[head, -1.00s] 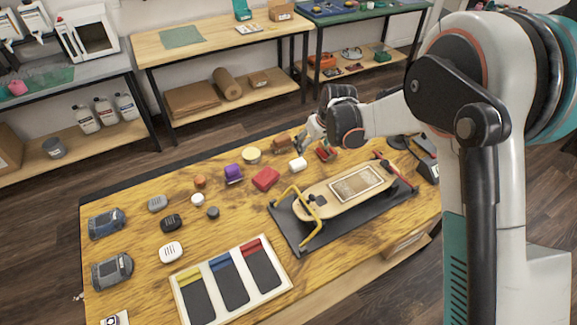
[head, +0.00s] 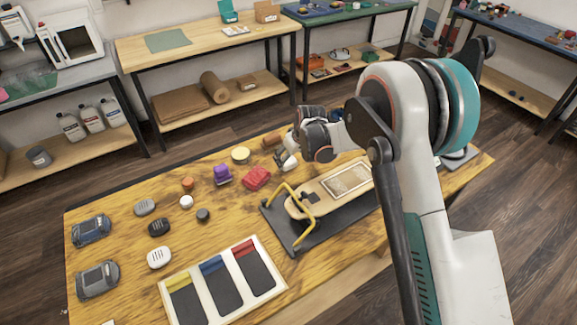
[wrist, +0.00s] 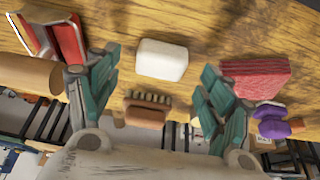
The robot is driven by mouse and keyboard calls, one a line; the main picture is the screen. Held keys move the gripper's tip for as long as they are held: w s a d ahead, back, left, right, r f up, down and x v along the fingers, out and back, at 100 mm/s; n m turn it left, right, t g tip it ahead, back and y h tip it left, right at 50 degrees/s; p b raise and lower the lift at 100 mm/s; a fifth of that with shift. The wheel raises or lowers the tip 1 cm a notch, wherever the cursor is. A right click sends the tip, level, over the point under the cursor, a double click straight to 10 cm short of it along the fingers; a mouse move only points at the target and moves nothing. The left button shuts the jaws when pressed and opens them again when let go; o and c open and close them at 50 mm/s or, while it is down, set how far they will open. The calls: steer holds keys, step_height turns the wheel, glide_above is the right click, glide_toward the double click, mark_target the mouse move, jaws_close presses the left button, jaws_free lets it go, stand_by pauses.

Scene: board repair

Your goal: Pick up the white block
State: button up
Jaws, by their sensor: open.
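The white block (wrist: 162,60) lies on the wooden table, near the upper middle of the wrist view. It is a small block with rounded edges. My gripper (wrist: 160,72) is open, its teal fingers either side of the block's position in the picture and apart from it. In the head view my gripper (head: 286,160) hangs low over the far part of the table, beyond the skateboard. There it largely covers the block's spot, so I cannot clearly make the block out.
A red block (wrist: 255,78) and a purple object (wrist: 275,122) lie right of the white block. A brown brush (wrist: 148,110) lies close by. A red tool (wrist: 55,38) is at left. The skateboard (head: 330,190) on its stand is close in the head view.

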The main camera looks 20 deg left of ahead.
mark_target(289, 161)
steer(key=x, duration=0.3)
steer(key=shift+b, duration=0.35)
steer(key=shift+r, duration=0.1)
steer(key=shift+s, duration=0.1)
steer(key=c, duration=1.3)
steer(key=shift+o, duration=0.2)
steer(key=shift+r, duration=0.1)
step_height(289, 161, up, 20)
steer(key=p, duration=0.5)
steer(key=shift+p, duration=0.35)
